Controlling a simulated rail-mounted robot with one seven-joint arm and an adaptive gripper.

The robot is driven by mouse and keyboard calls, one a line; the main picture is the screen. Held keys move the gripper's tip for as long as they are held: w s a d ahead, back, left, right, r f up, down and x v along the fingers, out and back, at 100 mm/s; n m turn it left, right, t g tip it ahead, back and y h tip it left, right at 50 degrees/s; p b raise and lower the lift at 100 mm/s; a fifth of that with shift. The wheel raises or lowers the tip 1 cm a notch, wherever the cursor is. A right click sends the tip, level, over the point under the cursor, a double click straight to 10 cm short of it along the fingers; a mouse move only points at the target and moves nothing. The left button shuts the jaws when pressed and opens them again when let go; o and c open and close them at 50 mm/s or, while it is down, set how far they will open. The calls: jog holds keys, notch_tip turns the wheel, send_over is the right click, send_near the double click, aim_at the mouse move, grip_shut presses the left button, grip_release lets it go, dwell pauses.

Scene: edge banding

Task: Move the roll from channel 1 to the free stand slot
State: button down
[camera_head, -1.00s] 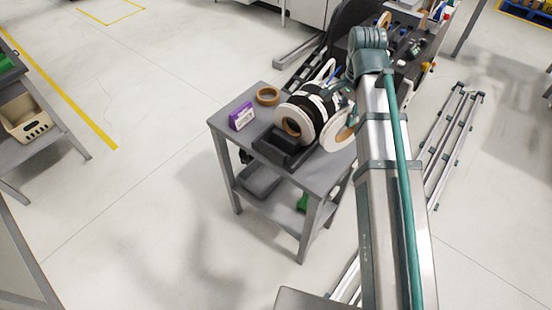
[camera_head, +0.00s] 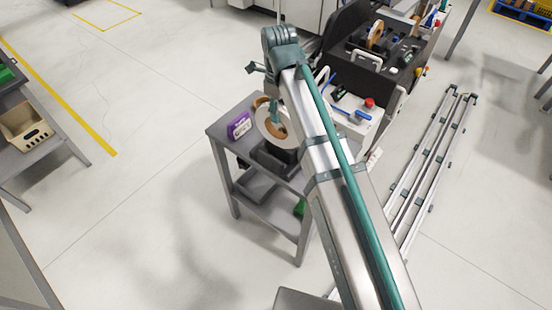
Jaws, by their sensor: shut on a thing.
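A white roll with a brown core (camera_head: 264,131) shows above the grey table, with its round face toward the camera. My gripper (camera_head: 275,113) reaches down at this roll and is shut on it; the exact grip on the rim is partly hidden by my own arm. The black stand (camera_head: 268,163) is on the table just below the roll. Its slots and the other rolls are mostly hidden behind the held roll and my arm, so I cannot tell whether the held roll touches the stand.
A purple box (camera_head: 239,125) lies left of the roll on the grey table (camera_head: 222,133). The black edge-banding machine (camera_head: 340,48), with a brown-cored roll (camera_head: 376,34) on it, stands behind right. A red button (camera_head: 369,102) is on its white panel. Long metal rails (camera_head: 432,160) lie at right.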

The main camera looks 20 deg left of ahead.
aim_at(275, 134)
jog(key=shift+a+f+m, duration=0.3)
jog(key=shift+a+m, duration=0.05)
jog(key=shift+m, duration=0.05)
jog(key=shift+f+p, duration=1.45)
jog(key=shift+f, duration=3.4)
jog(key=shift+f, duration=0.35)
jog(key=c, duration=0.9)
grip_release()
jog(key=shift+c, duration=0.2)
jog(key=shift+r, duration=0.15)
notch_tip(275, 134, up, 12)
jog(key=b, duration=0.2)
jog(key=shift+r+b, duration=0.25)
jog(key=shift+b, duration=0.1)
